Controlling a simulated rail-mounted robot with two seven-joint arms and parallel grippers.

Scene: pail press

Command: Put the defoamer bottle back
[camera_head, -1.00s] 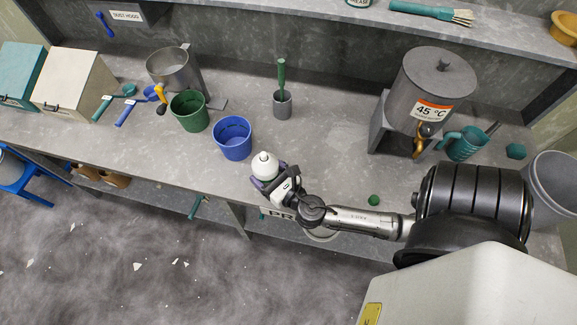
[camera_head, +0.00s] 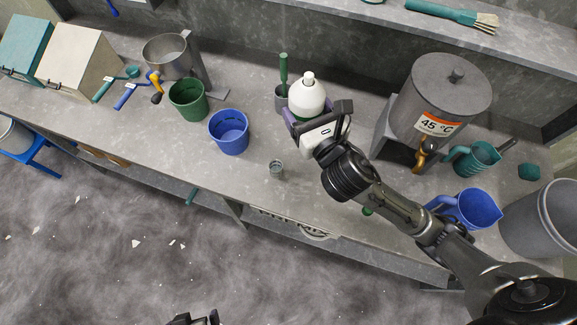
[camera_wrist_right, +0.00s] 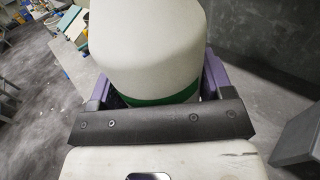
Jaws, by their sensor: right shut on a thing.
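The defoamer bottle, a white bottle (camera_head: 308,97) with a white cap and a green band, is held upright or nearly so. My right gripper (camera_head: 304,116) is shut on it, with purple fingers on its sides. The bottle appears raised above the counter, in front of the grey holder (camera_head: 281,101) with the green-handled tool. In the right wrist view the bottle (camera_wrist_right: 147,50) fills the space between the fingers; its top is out of frame. A dark part at the bottom edge, probably my left gripper (camera_head: 195,319), is mostly cut off.
Blue (camera_head: 229,133) and green (camera_head: 188,101) pails stand left. Right are the 45 °C tank (camera_head: 440,95), a teal jug (camera_head: 475,158) and a blue jug (camera_head: 474,207). Counter (camera_head: 258,205) near the small cup is bare.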

